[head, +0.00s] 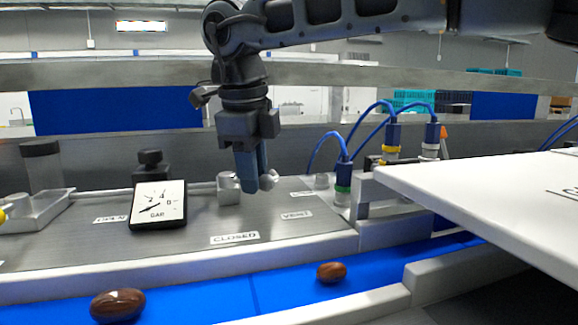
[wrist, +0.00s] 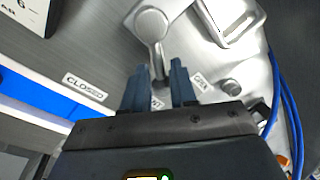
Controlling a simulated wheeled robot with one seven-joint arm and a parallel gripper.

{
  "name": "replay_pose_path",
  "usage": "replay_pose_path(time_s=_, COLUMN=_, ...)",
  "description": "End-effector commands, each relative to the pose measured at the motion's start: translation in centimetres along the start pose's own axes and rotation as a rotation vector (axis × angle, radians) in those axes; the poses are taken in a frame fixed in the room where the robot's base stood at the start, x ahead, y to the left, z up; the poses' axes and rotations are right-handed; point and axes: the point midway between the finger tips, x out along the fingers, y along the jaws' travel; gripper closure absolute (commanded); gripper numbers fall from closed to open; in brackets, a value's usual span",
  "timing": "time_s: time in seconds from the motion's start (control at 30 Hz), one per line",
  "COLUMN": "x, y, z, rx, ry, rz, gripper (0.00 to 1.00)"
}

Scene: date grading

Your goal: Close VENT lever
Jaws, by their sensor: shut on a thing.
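The VENT lever (wrist: 151,26) is a silver metal handle with a round hub and a short arm. In the wrist view its arm runs from the hub down between my gripper's fingers (wrist: 157,78). In the head view my gripper (head: 254,187) points down at the metal panel, with the lever's hub (head: 228,187) just left of the fingers and its rounded end showing at their right. My gripper is shut on the lever; the fingers hide part of its arm. The CLOSED label (head: 235,238) is in front of the lever, and the VENT label (head: 297,214) is to the right.
Blue-cabled connectors (head: 343,175) and a white board (head: 490,190) are at the right. Brown dates (head: 331,272) lie on the blue belt (head: 230,300) in front.

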Motion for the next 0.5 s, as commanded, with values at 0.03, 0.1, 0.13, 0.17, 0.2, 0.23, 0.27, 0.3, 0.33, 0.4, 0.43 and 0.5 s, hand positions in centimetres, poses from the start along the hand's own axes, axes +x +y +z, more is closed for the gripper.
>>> replay_pose_path(time_s=0.03, x=-0.1, y=0.3, z=0.5, rx=0.037, ry=0.01, rz=0.0, gripper=1.0)
replay_pose_path(time_s=0.1, x=-0.1, y=0.6, z=0.9, rx=0.098, ry=0.022, rz=0.0, gripper=1.0)
replay_pose_path(time_s=0.13, x=-0.1, y=0.7, z=1.0, rx=0.125, ry=0.027, rz=0.0, gripper=1.0)
replay_pose_path(time_s=0.17, x=-0.1, y=0.7, z=1.0, rx=0.153, ry=0.032, rz=0.0, gripper=1.0)
replay_pose_path(time_s=0.2, x=-0.1, y=0.8, z=1.1, rx=0.19, ry=0.04, rz=0.0, gripper=1.0)
replay_pose_path(time_s=0.23, x=-0.2, y=0.9, z=1.1, rx=0.218, ry=0.046, rz=0.0, gripper=1.0)
replay_pose_path(time_s=0.27, x=-0.2, y=0.9, z=1.1, rx=0.247, ry=0.052, rz=0.0, gripper=1.0)
replay_pose_path(time_s=0.3, x=-0.2, y=1.1, z=1.2, rx=0.283, ry=0.06, rz=0.0, gripper=1.0)
replay_pose_path(time_s=0.33, x=-0.2, y=1.1, z=1.2, rx=0.311, ry=0.065, rz=0.0, gripper=1.0)
replay_pose_path(time_s=0.4, x=-0.2, y=1.4, z=1.3, rx=0.376, ry=0.079, rz=0.0, gripper=1.0)
replay_pose_path(time_s=0.43, x=-0.3, y=1.5, z=1.3, rx=0.405, ry=0.085, rz=0.0, gripper=1.0)
replay_pose_path(time_s=0.5, x=-0.3, y=1.8, z=1.5, rx=0.469, ry=0.099, rz=0.0, gripper=1.0)
